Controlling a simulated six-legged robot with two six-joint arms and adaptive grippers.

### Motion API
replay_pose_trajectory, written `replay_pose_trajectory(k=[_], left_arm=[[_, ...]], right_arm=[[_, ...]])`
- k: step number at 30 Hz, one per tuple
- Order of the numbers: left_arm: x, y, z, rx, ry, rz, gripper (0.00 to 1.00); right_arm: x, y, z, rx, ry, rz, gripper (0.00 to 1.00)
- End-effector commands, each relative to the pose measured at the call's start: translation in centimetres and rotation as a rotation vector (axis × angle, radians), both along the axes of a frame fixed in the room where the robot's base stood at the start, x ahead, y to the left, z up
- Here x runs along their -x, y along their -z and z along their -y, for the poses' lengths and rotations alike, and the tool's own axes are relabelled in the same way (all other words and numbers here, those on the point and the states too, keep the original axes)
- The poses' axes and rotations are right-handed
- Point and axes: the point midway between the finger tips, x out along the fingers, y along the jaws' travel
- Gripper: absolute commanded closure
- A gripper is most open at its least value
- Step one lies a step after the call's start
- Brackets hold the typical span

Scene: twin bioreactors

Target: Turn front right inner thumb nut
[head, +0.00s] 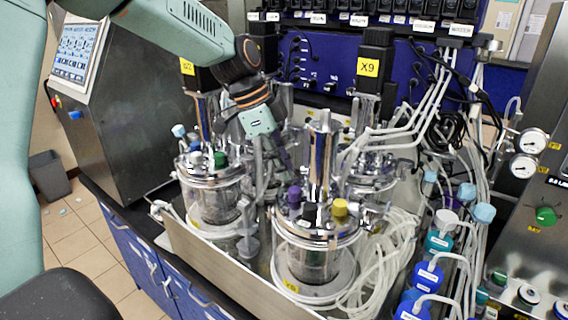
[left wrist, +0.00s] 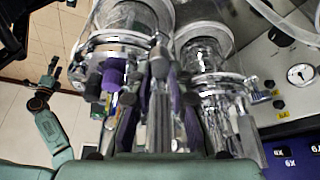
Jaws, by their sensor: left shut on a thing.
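The front right vessel (head: 312,262) is a glass reactor with a steel lid, a purple cap (head: 294,195), a yellow cap (head: 340,208) and a tall steel column (head: 322,160). My left gripper (head: 283,160) reaches down from the upper left, behind and left of this column. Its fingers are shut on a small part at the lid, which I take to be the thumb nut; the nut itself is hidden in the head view. In the left wrist view the fingers of my left gripper (left wrist: 158,95) close around a steel part between the two vessels' lids.
The front left vessel (head: 215,200) stands close by, with a green cap (head: 220,159). Another vessel stands behind on the right. Clear tubing (head: 385,250) coils at the right front. Capped bottles (head: 430,270) and a gauge panel (head: 530,155) stand further right. Space around the fingers is tight.

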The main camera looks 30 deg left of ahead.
Motion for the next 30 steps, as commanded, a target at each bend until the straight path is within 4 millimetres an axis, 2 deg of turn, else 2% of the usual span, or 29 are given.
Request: replay_pose_trajectory(k=[15, 24, 30], left_arm=[[-0.24, -0.11, -0.12, -0.004, 0.455, 0.004, 1.00], [-0.28, -0.16, -0.15, -0.005, 0.615, 0.006, 1.00], [-0.31, -0.21, -0.15, -0.006, 0.662, 0.007, 1.00]], right_arm=[[0.00, -0.01, 0.00, 0.000, 0.000, 0.000, 0.31], [0.00, -0.01, 0.00, 0.000, 0.000, 0.000, 0.31], [0.00, -0.01, 0.00, 0.000, 0.000, 0.000, 0.31]])
